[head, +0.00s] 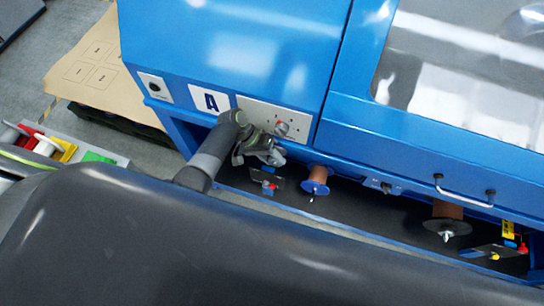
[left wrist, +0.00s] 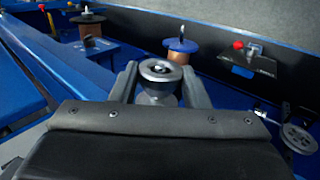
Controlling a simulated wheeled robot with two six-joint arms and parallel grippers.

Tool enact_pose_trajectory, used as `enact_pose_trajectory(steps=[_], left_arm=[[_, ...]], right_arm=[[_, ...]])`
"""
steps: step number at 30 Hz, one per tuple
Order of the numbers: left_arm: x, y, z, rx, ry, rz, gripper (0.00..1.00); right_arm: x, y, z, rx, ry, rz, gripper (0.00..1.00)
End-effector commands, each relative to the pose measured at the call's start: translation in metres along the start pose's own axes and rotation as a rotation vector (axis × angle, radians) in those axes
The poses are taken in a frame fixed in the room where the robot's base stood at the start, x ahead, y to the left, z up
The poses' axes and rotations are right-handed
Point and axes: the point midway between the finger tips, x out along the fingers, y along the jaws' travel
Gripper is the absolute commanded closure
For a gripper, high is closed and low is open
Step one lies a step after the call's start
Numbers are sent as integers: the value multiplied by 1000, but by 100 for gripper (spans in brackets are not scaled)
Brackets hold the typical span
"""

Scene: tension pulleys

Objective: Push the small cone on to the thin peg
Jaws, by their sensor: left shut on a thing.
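My left gripper (head: 262,152) is in front of the blue machine, just below the grey panel beside the "A" label. In the left wrist view its two fingers (left wrist: 160,88) are shut on a round silver piece, which I take to be the small cone (left wrist: 160,70). A copper spool (head: 316,183) stands to the right of the gripper in the head view, with a thin pale peg tip (head: 312,198) sticking out. This spool also shows beyond the fingers in the left wrist view (left wrist: 180,55). I cannot tell which peg is the thin peg. My right gripper is not in view.
A second copper spool (head: 447,210) sits farther right. A small bracket with a red knob (head: 267,186) lies below the gripper. A grey pulley wheel (left wrist: 300,138) is at the lower right of the wrist view. A tray with coloured parts (head: 60,148) is at left.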

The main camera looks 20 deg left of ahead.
Motion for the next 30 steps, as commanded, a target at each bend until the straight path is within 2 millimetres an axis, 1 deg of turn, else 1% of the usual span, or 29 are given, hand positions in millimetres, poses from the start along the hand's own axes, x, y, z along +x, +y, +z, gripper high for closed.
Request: enact_pose_trajectory(steps=[4, 5, 10, 16, 18, 19, 26, 30], left_arm=[[0, 0, 0, 1, 1, 0, 82], [0, 0, 0, 1, 1, 0, 56], [0, 0, 0, 1, 0, 0, 34], [0, 0, 0, 1, 0, 0, 33], [0, 0, 0, 0, 0, 0, 24], [0, 0, 0, 0, 0, 0, 22], [0, 0, 0, 0, 0, 0, 22], [-9, 1, 0, 0, 0, -1, 22]], right_arm=[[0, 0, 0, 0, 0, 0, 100], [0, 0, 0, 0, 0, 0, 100], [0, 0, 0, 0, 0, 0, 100], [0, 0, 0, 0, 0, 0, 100], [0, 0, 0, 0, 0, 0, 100], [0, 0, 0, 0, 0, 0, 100], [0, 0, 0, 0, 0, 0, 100], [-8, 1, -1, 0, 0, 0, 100]])
